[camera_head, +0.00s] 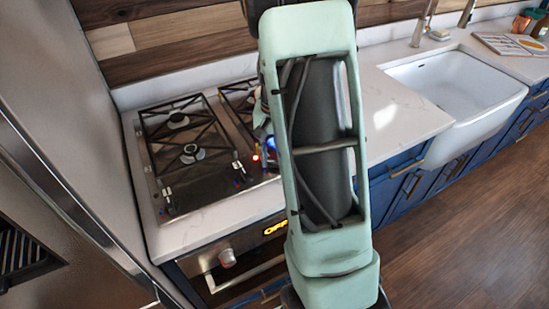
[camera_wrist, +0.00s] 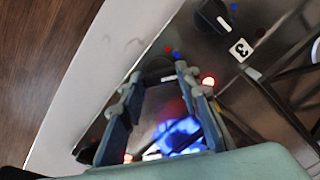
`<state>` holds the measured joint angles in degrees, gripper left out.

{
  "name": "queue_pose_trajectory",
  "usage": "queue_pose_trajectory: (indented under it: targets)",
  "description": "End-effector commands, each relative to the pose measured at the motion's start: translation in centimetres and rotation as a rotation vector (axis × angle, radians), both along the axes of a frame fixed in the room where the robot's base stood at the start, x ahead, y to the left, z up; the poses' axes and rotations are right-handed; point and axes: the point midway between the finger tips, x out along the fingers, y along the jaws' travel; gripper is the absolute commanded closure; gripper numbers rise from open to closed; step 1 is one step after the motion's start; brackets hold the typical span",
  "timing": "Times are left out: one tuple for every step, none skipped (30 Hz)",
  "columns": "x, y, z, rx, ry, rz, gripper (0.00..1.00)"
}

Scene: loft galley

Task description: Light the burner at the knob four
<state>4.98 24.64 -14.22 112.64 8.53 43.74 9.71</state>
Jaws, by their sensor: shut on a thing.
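In the wrist view my gripper (camera_wrist: 158,77) has its two fingers on either side of a dark knob (camera_wrist: 156,68) at the front of the steel cooktop and is shut on it. No number shows by this knob, so I cannot read which one it is. Another dark knob (camera_wrist: 211,16) is further along, beside a label reading 3 (camera_wrist: 240,50). A bright blue glow (camera_wrist: 180,135) shows between the fingers near my palm; I cannot tell whether it is flame or a reflection. In the head view my arm hides the gripper and the right part of the cooktop (camera_head: 158,185).
Left burners (camera_head: 191,153) show no flame. A steel fridge (camera_head: 60,120) stands close on the left. The oven display (camera_head: 274,228) below reads OFF, with an oven knob (camera_head: 227,258) beside it. White counter (camera_head: 405,115) and a sink (camera_head: 455,85) lie to the right.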

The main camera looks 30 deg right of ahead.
Motion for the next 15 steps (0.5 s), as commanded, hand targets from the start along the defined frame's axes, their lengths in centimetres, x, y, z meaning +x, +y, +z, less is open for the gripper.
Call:
queue_pose_trajectory:
  targets:
    - [0.04,0.04,0.07,-0.001,-0.001,-0.038,0.94]
    - [0.04,0.04,0.07,-0.001,-0.001,-0.061,0.94]
    - [0.04,0.02,0.07,-0.001,-0.001,-0.091,0.94]
    - [0.03,0.01,0.07,-0.001,-0.001,-0.114,0.94]
    - [0.03,-0.01,0.08,-0.001,-0.001,-0.136,0.94]
    - [0.02,-0.02,0.08,-0.001,-0.001,-0.162,0.94]
    - [0.03,-0.01,0.08,-0.001,-0.001,-0.181,0.94]
    - [0.04,0.0,0.07,-0.001,-0.001,-0.197,0.94]
    - [0.04,0.02,0.07,-0.001,-0.001,-0.219,0.94]
    - [0.04,0.03,0.07,-0.001,-0.001,-0.233,0.94]
    - [0.05,0.04,0.07,-0.001,-0.001,-0.247,0.94]
    - [0.05,0.04,0.07,-0.001,-0.001,-0.263,0.94]
    - [0.05,0.02,0.07,-0.001,-0.001,-0.275,0.94]
    - [0.05,0.02,0.07,-0.001,-0.001,-0.284,0.94]
    - [0.05,0.0,0.06,-0.001,-0.001,-0.296,0.94]
